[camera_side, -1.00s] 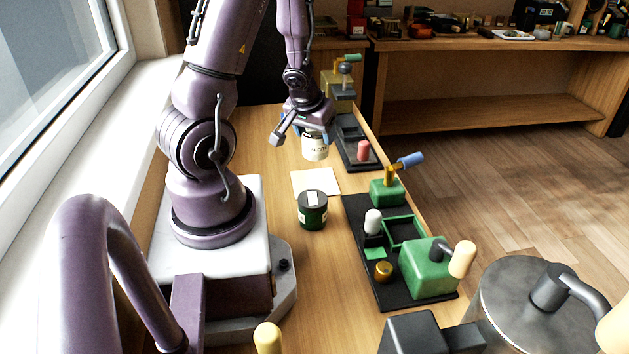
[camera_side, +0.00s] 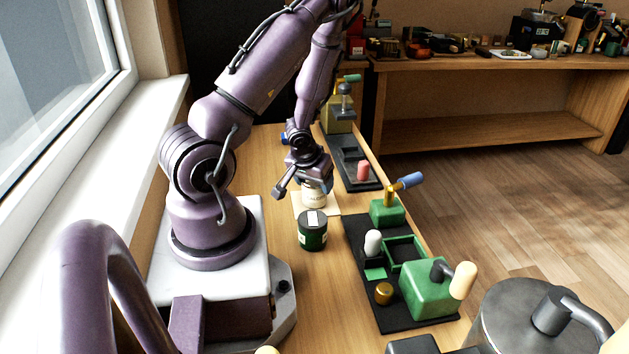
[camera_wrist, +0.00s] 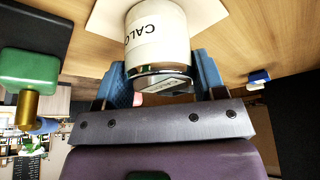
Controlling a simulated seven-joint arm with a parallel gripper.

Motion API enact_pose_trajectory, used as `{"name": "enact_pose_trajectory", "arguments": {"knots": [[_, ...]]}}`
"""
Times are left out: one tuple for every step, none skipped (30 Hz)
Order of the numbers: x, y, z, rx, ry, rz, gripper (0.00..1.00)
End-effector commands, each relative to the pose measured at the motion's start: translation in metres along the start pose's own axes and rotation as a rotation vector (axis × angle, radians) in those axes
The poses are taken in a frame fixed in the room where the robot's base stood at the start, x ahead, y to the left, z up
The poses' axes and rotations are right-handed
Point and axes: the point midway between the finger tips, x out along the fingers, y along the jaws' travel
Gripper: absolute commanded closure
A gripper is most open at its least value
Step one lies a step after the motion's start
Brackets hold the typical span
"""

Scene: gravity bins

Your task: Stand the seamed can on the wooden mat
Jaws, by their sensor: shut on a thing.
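The seamed can (camera_side: 314,196), off-white with dark lettering, is between the fingers of my gripper (camera_side: 305,184). In the wrist view the can (camera_wrist: 157,38) shows its printed label and a shiny metal rim, with a blue finger pad on each side of it. My gripper (camera_wrist: 161,78) is shut on it. The pale, square wooden mat (camera_side: 331,209) lies under the can, and its edge also shows in the wrist view (camera_wrist: 103,20). The can looks upright over the mat. I cannot tell whether its base touches the mat.
A dark green jar (camera_side: 312,236) with a pale patch on its lid stands just in front of the mat. To the right is a black base (camera_side: 362,260) with green blocks and pegs. A grey fixture with a pink peg (camera_side: 363,170) stands farther back.

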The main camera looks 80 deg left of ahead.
Motion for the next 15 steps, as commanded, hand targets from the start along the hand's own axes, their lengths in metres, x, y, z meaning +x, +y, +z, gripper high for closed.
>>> {"name": "enact_pose_trajectory", "arguments": {"knots": [[-0.0002, 0.0001, -0.0004, 0.0, 0.001, 0.0, 0.84], [-0.0003, 0.0001, -0.0003, 0.0, 0.001, 0.0, 0.84], [-0.0003, 0.0001, -0.0003, 0.0, 0.0, 0.0, 0.84], [-0.0001, 0.0001, -0.0002, 0.0, 0.0, 0.0, 0.84], [0.0004, 0.0001, 0.0001, 0.0, 0.0, 0.0, 0.84], [0.0015, 0.0002, 0.0008, 0.001, -0.001, 0.0, 0.84], [0.0025, 0.0003, 0.0015, 0.002, -0.002, 0.0, 0.84], [0.0021, 0.0002, 0.0013, 0.001, -0.002, 0.0, 0.29], [0.0019, 0.0002, 0.0011, 0.0, -0.002, 0.0, 0.2], [0.0019, 0.0002, 0.0011, 0.0, -0.002, 0.0, 0.13], [0.0018, 0.0002, 0.0011, 0.0, -0.002, 0.0, 0.11], [0.0018, 0.0002, 0.0011, 0.0, -0.002, 0.0, 0.11], [0.0018, 0.0002, 0.001, 0.0, -0.002, 0.0, 0.11], [0.0018, 0.0002, 0.0011, 0.0, -0.002, 0.0, 0.11], [0.0018, 0.0002, 0.001, 0.0, -0.002, 0.0, 0.11]]}}
